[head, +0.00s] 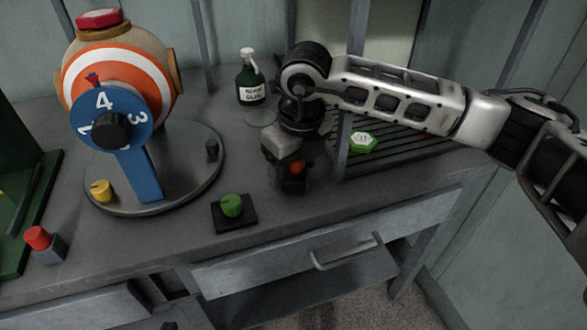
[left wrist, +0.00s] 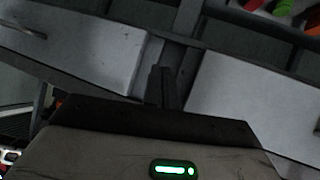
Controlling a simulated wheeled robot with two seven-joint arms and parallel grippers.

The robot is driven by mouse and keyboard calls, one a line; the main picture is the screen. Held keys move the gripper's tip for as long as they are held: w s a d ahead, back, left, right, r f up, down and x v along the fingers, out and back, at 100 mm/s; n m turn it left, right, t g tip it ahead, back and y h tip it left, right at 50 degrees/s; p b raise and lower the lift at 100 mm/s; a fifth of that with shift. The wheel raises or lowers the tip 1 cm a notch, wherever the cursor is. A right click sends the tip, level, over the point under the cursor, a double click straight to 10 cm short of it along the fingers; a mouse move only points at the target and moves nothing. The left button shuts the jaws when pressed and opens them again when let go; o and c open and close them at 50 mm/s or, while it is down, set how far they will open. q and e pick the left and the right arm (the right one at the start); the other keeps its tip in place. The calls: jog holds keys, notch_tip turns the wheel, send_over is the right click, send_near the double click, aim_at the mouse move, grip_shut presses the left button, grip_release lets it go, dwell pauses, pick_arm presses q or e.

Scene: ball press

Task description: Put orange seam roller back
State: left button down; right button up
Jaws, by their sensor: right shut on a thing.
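My right gripper (head: 290,182) points down over the grey worktop, between the green knob and the slatted rack. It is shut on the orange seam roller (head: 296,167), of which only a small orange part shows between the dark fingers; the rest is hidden. I cannot tell whether the roller touches the worktop. My left gripper is outside the head view. In the left wrist view its dark fingers (left wrist: 165,88) are together with nothing visible between them, over the drawer fronts.
A ball press with a blue numbered dial (head: 105,118) stands on a round plate at left. A green knob (head: 232,205) sits on a black base (head: 233,222). A glue bottle (head: 250,80) stands behind. A green hexagonal piece (head: 362,142) lies on the slatted rack (head: 400,155). A drawer (head: 330,245) is below.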

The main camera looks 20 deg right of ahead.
jog(key=shift+f, duration=0.65)
jog(key=shift+f, duration=0.15)
jog(key=o, duration=0.9)
jog(key=shift+o, duration=0.2)
